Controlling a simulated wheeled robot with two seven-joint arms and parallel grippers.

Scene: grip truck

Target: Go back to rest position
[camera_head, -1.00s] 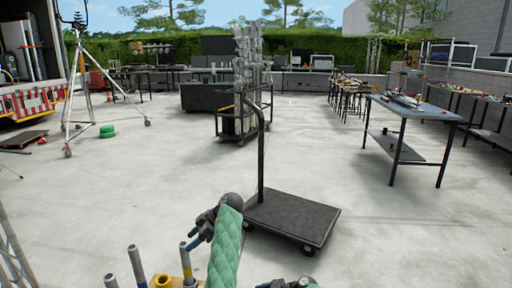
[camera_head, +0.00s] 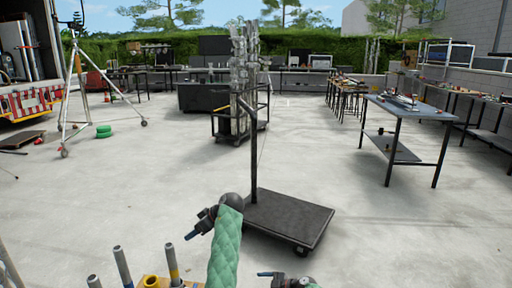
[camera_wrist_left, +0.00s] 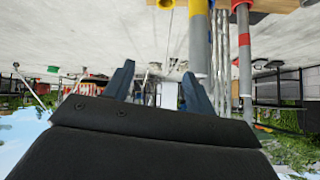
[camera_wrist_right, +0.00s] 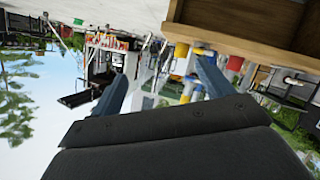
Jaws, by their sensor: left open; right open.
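My left gripper (camera_head: 190,236) shows low in the middle of the head view, at the end of a green padded arm. Its blue fingers stand apart with nothing between them in the left wrist view (camera_wrist_left: 160,88). My right gripper (camera_head: 268,275) shows only partly at the bottom edge of the head view. Its blue fingers are also spread and empty in the right wrist view (camera_wrist_right: 160,85). Both grippers are in front of the flat dark cart (camera_head: 290,220), which stands on the concrete floor.
A rack cart with light stands (camera_head: 238,125) is farther back. A work table (camera_head: 410,108) stands right, a tripod (camera_head: 75,90) left. Open floor lies between.

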